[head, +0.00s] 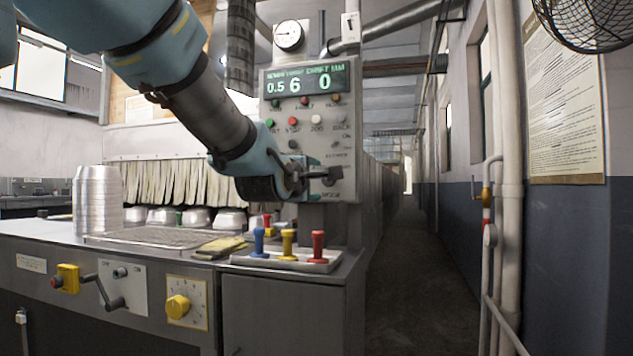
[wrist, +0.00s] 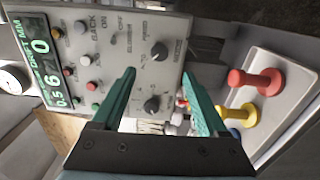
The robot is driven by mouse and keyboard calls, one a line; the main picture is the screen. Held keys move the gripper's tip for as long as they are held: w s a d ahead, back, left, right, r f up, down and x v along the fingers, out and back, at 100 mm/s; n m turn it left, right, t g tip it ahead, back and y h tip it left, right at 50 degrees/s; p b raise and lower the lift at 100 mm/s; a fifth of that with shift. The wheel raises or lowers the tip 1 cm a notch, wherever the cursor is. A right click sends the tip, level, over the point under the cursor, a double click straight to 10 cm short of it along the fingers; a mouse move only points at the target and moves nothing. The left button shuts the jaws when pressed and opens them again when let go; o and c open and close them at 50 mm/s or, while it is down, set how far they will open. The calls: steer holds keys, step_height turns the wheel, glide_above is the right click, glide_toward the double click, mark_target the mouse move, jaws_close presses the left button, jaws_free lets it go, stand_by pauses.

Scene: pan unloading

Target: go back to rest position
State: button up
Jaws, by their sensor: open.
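My gripper (head: 318,175) is raised in front of the lower part of the grey control panel in the head view. In the wrist view my gripper (wrist: 160,78) shows two green fingers spread apart with nothing between them. The control panel (head: 347,110) has a lit display, buttons and knobs; it also fills the left of the wrist view (wrist: 120,50). I cannot tell whether the fingers touch the panel.
A white tray (head: 328,267) with blue, yellow and red stamps stands on the counter below my gripper. Stacked metal pans (head: 97,200) stand at left, by a mesh conveyor (head: 150,237) with a strip curtain. The corridor floor (head: 405,270) is clear at right.

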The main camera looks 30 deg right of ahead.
stand_by(0.4)
steer(key=w+a+f+m+g+y, duration=0.1)
steer(key=a+f+m+g+y, duration=0.2)
steer(key=a+f, duration=0.85)
steer(key=w+a+f+m+g+y, duration=0.25)
steer(key=a+f+y, duration=0.35)
steer(key=a+f, duration=0.55)
steer(key=s+a+f+m+g+y, duration=0.3)
steer(key=s+a+f+m+g, duration=0.25)
steer(key=s+a+f, duration=0.9)
step_height(320, 180, up, 19)
steer(key=p, duration=1.8)
steer(key=shift+d+r+g, duration=0.15)
steer(key=shift+d+g, duration=0.1)
steer(key=shift+g, duration=0.05)
steer(key=shift+w, duration=0.1)
